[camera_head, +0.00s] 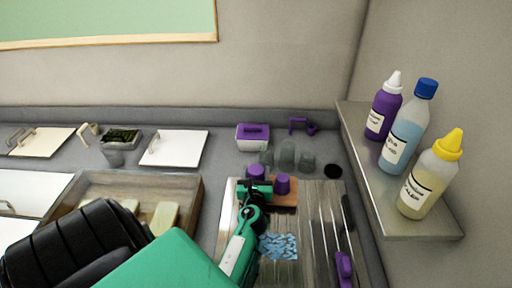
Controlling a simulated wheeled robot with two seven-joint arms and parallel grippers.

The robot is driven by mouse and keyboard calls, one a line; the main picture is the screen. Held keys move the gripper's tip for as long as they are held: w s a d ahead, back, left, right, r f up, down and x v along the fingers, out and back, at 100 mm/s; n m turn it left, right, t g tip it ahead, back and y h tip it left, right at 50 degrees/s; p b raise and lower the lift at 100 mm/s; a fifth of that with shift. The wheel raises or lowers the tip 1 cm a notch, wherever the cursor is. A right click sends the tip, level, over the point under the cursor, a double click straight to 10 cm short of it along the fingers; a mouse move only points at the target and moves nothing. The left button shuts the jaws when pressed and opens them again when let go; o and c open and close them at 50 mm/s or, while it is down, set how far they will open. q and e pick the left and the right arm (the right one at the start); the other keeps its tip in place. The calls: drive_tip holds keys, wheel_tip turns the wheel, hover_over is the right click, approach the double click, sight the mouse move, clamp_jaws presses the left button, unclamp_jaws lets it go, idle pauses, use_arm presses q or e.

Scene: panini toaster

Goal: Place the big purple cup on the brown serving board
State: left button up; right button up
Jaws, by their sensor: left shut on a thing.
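My left gripper (258,186) is at the end of the green arm, near the middle of the picture. It is shut on a purple cup (256,171), whose upper part shows just above the jaws. The jaws hide its lower part. A second purple cup (283,184) stands upright just to the right, on or at the brown serving board (287,204). The two cups look close in size. The held cup is at the board's left end; I cannot tell whether it touches the board. My right gripper is not in view.
Clear glasses (286,158) and a purple-lidded container (252,137) stand behind the cups. A wooden tray (190,200) lies left. Several bottles stand on the right shelf (425,220).

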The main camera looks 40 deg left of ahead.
sight(256, 165)
use_arm(q)
drive_tip(key=o, duration=1.2)
drive_tip(key=shift+o, duration=0.2)
wheel_tip(256, 165, up, 7)
drive_tip(key=p, duration=0.3)
drive_tip(key=shift+f, duration=0.15)
wheel_tip(256, 165, up, 13)
drive_tip(key=p, duration=0.1)
